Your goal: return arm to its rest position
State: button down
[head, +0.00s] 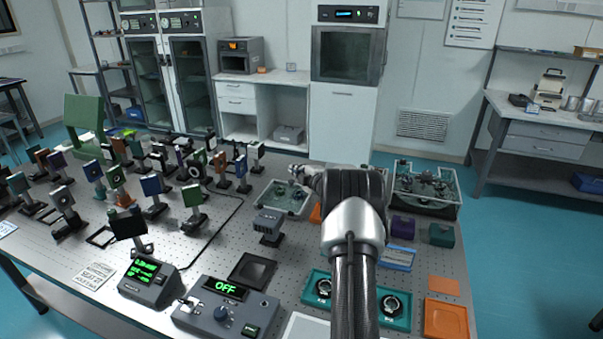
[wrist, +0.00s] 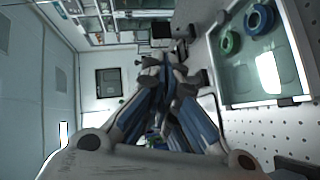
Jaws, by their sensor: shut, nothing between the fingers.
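My arm (head: 352,245) reaches from the bottom of the head view over the perforated optical table (head: 225,235). My gripper (head: 299,173) points left, beside the far end of a shallow clear tray (head: 300,210). In the wrist view the two fingers of my gripper (wrist: 158,62) come together at the tips. Nothing shows between them. A tray (wrist: 293,98) with a green ring (wrist: 230,42) and a blue ring (wrist: 258,18) lies to the right in the wrist view, apart from the fingers.
Many mounted optics crowd the table's left half. A control box reading OFF (head: 225,308) and a small green display (head: 150,280) stand in front. A deep bin (head: 428,207) and teal trays (head: 397,322) lie near my arm. Cabinets line the back wall.

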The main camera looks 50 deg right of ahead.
jog(key=shift+v, duration=1.45)
jog(key=shift+w+r, duration=0.1)
jog(key=a+r+m+g, duration=0.3)
jog(key=a+r+m, duration=0.3)
jog(key=a+r, duration=1.1)
jog(key=s+a+m+g, duration=0.1)
jog(key=s+a, duration=0.3)
jog(key=a, duration=0.6)
jog(key=s+a+f+m+g+y, duration=0.2)
jog(key=s+a+f+g, duration=0.1)
jog(key=s+a, duration=1.1)
jog(key=s+a+f+m+g+y, duration=0.2)
jog(key=s+a+f+g+y, duration=0.1)
jog(key=s+a, duration=1)
jog(key=s, duration=0.4)
jog(key=shift+s+a+f+y, duration=0.25)
jog(key=shift+a+f+y, duration=0.05)
jog(key=shift+a+f, duration=0.1)
